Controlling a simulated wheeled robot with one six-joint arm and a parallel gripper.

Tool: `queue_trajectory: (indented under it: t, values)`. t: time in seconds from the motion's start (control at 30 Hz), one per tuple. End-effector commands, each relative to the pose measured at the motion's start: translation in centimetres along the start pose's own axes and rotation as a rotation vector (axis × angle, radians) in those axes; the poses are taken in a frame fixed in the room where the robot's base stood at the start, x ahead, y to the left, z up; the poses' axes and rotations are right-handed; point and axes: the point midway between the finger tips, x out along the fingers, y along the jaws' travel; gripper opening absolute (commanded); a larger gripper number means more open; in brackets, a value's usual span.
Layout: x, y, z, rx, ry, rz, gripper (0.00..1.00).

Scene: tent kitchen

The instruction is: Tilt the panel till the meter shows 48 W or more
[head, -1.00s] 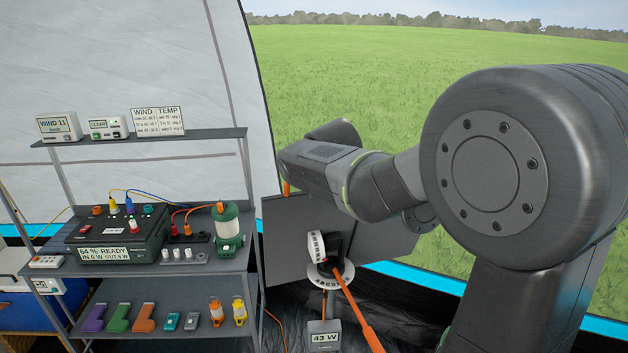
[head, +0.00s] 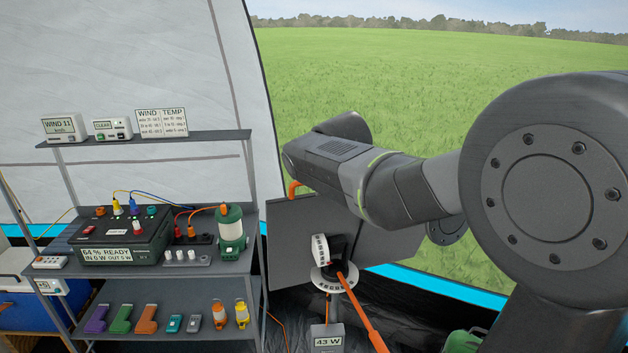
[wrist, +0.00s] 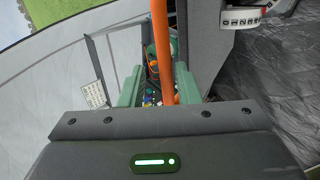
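The dark panel (head: 288,240) stands right of the shelf, with a white curved tilt scale (head: 320,249) and a round white dial (head: 333,281) at its mount. The meter (head: 327,341) below reads 43 W. A long orange lever (head: 362,312) slopes down from the mount. A short orange bar (head: 293,188) shows at the panel's top left, beside my arm's end. In the wrist view my gripper (wrist: 156,88) has its green fingers apart, with an orange bar (wrist: 162,45) running between them, nearer the right finger. Contact cannot be told. In the head view my arm hides the fingers.
The shelf unit (head: 160,262) at left holds a power station (head: 118,240), a green lantern (head: 230,230) and several small tools. A wind display (head: 64,127) reads 11. An orange cable runs along the dark floor. A green object (head: 464,341) shows at bottom right.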

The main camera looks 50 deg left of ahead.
Motion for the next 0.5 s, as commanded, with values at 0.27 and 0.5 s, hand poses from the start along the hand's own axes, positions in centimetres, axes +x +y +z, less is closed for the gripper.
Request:
queue_trajectory:
  t: [0.27,0.5]
  values:
    - [-5.8,0.0,-0.1,0.002,0.003,0.007,0.3]
    - [-9.7,0.1,0.0,0.001,0.002,0.005,0.3]
